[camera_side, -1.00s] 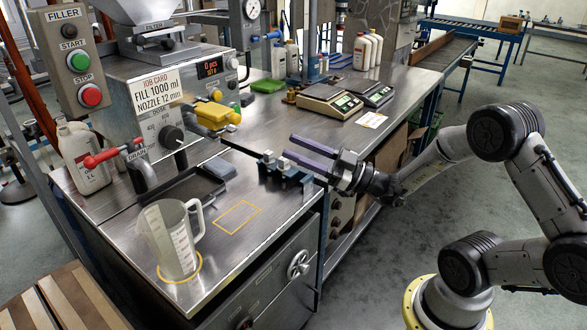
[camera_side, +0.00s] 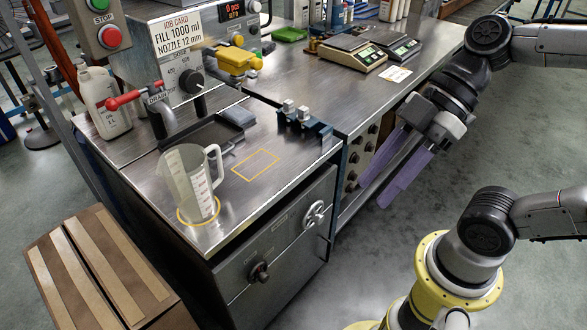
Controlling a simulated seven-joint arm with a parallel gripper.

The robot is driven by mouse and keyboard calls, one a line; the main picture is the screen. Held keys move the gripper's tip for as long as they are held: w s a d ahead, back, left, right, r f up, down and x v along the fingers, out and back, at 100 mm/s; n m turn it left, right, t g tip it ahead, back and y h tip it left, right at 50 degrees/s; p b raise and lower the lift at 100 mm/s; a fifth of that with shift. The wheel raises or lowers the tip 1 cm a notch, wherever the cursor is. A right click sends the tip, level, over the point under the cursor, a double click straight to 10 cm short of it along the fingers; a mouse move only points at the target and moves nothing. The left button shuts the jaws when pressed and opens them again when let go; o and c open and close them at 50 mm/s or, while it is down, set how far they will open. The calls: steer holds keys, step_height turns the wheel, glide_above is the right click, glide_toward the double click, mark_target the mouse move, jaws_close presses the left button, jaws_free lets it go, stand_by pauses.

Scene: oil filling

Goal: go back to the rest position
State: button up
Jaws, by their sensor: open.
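My gripper (camera_side: 384,180) hangs to the right of the steel bench, in front of its side, pointing down and to the left. Its two purple fingers are apart with nothing between them. It touches neither the bench nor anything on it.
The steel bench (camera_side: 215,245) carries a clear measuring jug (camera_side: 187,178) on a yellow ring, a blue nozzle rack (camera_side: 303,126), a dark drip tray (camera_side: 205,140) and scales (camera_side: 350,55). A cardboard box (camera_side: 95,265) stands at front left.

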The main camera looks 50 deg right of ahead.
steer(key=d+f+m+t+h, duration=0.2)
steer(key=d+m+h, duration=0.5)
steer(key=d+m, duration=0.5)
steer(key=shift+w+d+m+t, duration=0.3)
steer(key=shift+d+t, duration=0.05)
steer(key=shift+t, duration=0.05)
stand_by(0.3)
